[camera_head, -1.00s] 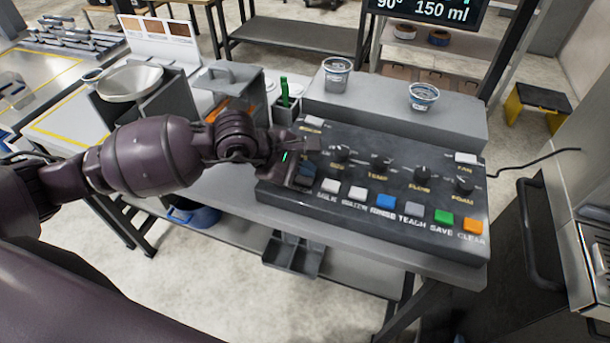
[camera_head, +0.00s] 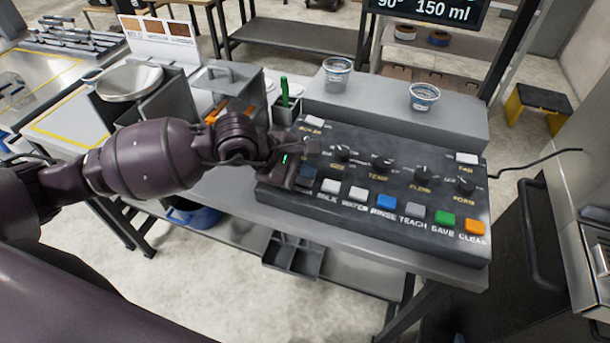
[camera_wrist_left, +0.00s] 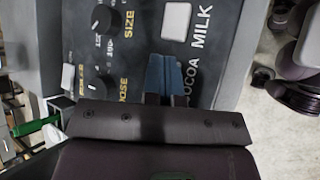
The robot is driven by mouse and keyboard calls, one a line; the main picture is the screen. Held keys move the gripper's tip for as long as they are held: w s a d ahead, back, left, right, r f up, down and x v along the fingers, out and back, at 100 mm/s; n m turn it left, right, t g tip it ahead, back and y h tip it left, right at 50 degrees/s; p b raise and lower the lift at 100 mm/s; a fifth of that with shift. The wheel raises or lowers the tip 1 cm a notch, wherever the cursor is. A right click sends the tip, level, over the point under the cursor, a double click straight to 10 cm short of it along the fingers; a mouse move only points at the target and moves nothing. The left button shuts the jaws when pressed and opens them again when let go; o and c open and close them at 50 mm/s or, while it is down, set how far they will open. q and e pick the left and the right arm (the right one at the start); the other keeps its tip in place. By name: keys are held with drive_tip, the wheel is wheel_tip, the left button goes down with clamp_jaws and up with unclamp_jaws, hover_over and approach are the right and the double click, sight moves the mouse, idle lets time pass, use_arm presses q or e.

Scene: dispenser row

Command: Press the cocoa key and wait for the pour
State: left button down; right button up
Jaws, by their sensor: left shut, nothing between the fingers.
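The dark control panel (camera_head: 400,215) carries a row of coloured keys along its front edge. The cocoa key (camera_head: 308,172) is dark blue, at the left end of that row, partly hidden by my left gripper (camera_head: 292,183). In the left wrist view the blue cocoa key (camera_wrist_left: 165,72) shows beside its COCOA label, with the fingertips of my left gripper (camera_wrist_left: 166,98) over its near part. The gripper is shut and empty. I cannot tell whether the fingertips touch or press the key. My right gripper is not in view.
The white milk key (camera_head: 330,186) is beside the cocoa key, with several more keys to the right. Knobs, including the size knob (camera_head: 341,152), stand behind. Two cups (camera_head: 337,75) (camera_head: 424,97) stand on the grey ledge. A display (camera_head: 428,12) reads 90° and 150 ml.

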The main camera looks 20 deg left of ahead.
use_arm(q)
drive_tip(key=shift+r+p, duration=0.4)
drive_tip(key=shift+r, duration=0.45)
